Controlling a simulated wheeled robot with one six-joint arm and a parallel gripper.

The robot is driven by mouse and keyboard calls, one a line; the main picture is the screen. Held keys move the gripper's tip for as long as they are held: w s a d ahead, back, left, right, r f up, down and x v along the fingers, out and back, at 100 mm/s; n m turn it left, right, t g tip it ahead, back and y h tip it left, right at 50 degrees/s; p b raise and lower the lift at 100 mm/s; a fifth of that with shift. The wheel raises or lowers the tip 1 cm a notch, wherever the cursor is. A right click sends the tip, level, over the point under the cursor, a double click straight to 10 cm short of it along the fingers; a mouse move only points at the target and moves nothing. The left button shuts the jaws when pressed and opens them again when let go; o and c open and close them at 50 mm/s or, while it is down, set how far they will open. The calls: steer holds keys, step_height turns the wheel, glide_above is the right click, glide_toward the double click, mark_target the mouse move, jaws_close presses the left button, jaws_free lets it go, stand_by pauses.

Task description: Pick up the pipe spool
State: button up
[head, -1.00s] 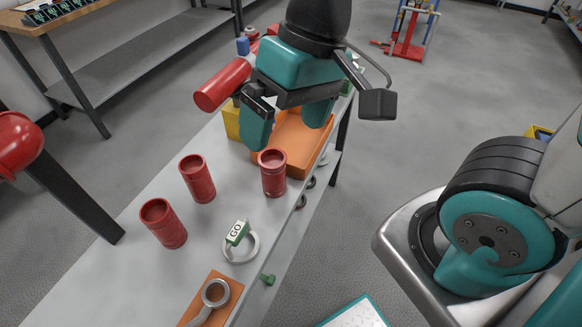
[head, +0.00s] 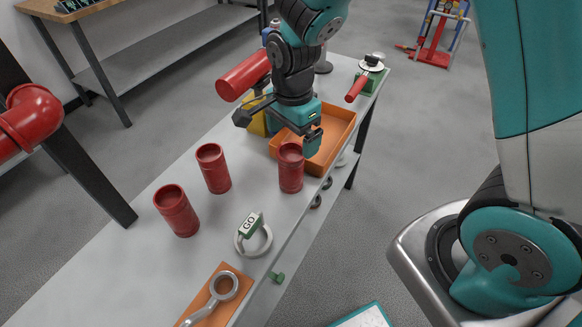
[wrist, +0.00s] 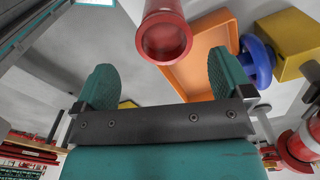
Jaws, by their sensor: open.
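Three short red pipe pieces stand on the grey bench: one on the right (head: 291,170), one in the middle (head: 213,169) and one on the left (head: 177,211). I cannot tell from looks which one is the pipe spool. My gripper (head: 298,138) is open and empty, pointing down above and just behind the right red piece, over the front of the orange tray (head: 340,122). In the wrist view, a red piece (wrist: 166,38) with an open round end lies ahead of the two teal fingers (wrist: 162,80), apart from them.
A larger red cylinder (head: 243,76) is beside my wrist at the back left. A white ring with a GO tag (head: 251,228) and a grey ring tool (head: 223,287) on an orange plate lie in front. A red-handled valve (head: 366,78) is at the far right.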

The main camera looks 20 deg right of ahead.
steer(key=f, duration=0.5)
steer(key=f+p, duration=0.1)
steer(key=f, duration=0.2)
steer(key=shift+w+f, duration=0.25)
steer(key=shift+f, duration=0.05)
steer(key=c, duration=1.4)
steer(key=shift+o, duration=0.2)
steer(key=shift+r, duration=0.15)
step_height(320, 180, up, 20)
step_height(320, 180, up, 5)
steer(key=p, duration=0.5)
glide_above(291, 151)
steer(key=shift+b, duration=0.3)
